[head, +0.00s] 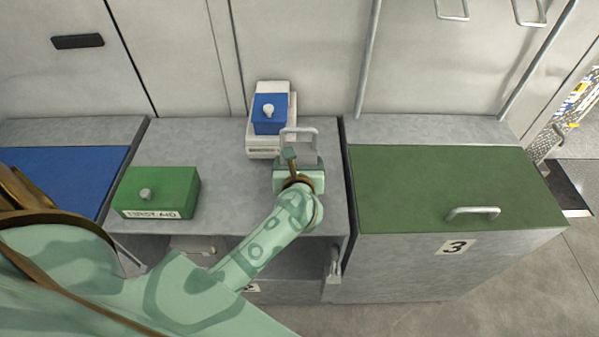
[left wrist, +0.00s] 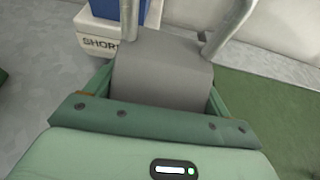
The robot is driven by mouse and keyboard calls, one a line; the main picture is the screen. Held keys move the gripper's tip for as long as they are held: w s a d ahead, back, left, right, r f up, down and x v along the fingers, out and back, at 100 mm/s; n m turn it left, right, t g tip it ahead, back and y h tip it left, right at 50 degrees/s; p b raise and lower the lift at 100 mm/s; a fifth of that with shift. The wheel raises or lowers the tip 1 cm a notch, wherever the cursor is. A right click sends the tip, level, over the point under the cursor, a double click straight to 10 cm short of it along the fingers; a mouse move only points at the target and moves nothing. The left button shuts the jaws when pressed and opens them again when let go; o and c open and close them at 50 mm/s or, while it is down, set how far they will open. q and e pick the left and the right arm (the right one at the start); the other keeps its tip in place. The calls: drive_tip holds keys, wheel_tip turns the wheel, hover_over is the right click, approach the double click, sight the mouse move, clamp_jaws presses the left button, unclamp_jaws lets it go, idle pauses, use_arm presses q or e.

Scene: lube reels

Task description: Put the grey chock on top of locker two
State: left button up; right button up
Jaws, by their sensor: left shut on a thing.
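The grey chock (head: 303,150) is a grey block with a pale bar handle, over the right part of the grey top of the middle locker, locker two (head: 225,215). My left gripper (head: 299,170) is shut on the chock. In the left wrist view the block (left wrist: 160,72) sits between the fingers (left wrist: 158,95), its handle rising beyond. I cannot tell whether the chock touches the top. A label on the locker's lower front is mostly hidden by my arm. My right gripper is not in view.
A green first-aid box (head: 158,192) stands at the top's left. A white scale-like base (head: 263,150) with a blue box (head: 270,112) stands behind the chock. Green-lidded locker 3 (head: 450,185) is to the right, a blue-topped locker (head: 60,175) to the left. The top's middle is clear.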

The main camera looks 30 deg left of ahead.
use_arm(q)
drive_tip(key=shift+w+a+f, duration=0.25)
drive_tip(key=shift+w+f, duration=0.3)
drive_tip(key=shift+w+a+f+b, duration=0.15)
drive_tip(key=shift+f+b, duration=0.3)
drive_tip(key=shift+f, duration=0.5)
drive_tip(key=shift+w+f+b, duration=0.15)
drive_tip(key=shift+f+b, duration=0.25)
drive_tip(key=shift+f, duration=0.55)
drive_tip(key=shift+f, duration=0.1)
drive_tip(key=o, duration=1.5)
drive_tip(key=shift+s, duration=0.1)
drive_tip(key=p+v, duration=0.2)
drive_tip(key=v, duration=1)
